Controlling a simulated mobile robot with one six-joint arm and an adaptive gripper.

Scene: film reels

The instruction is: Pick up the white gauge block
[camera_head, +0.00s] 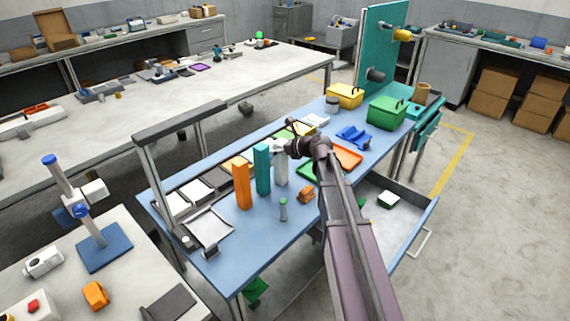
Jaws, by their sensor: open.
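Three tall blocks stand upright in a row on the blue worktable (262,252): an orange block (241,185), a teal block (262,170) and a pale grey-white block (281,172), which looks like the white gauge block. My gripper (279,146) is open, at the upper end of the pale block. The gripper hides part of that block's top, and I cannot tell whether they touch. A small white and green item (387,201) lies in the open drawer (418,217) at the right.
A small green-topped cylinder (283,210) and an orange part (306,195) stand close in front of the blocks. An orange tray (348,156), a blue part (353,137) and a green box (387,113) lie to the right. A raised grey bar (180,121) spans the table's far left.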

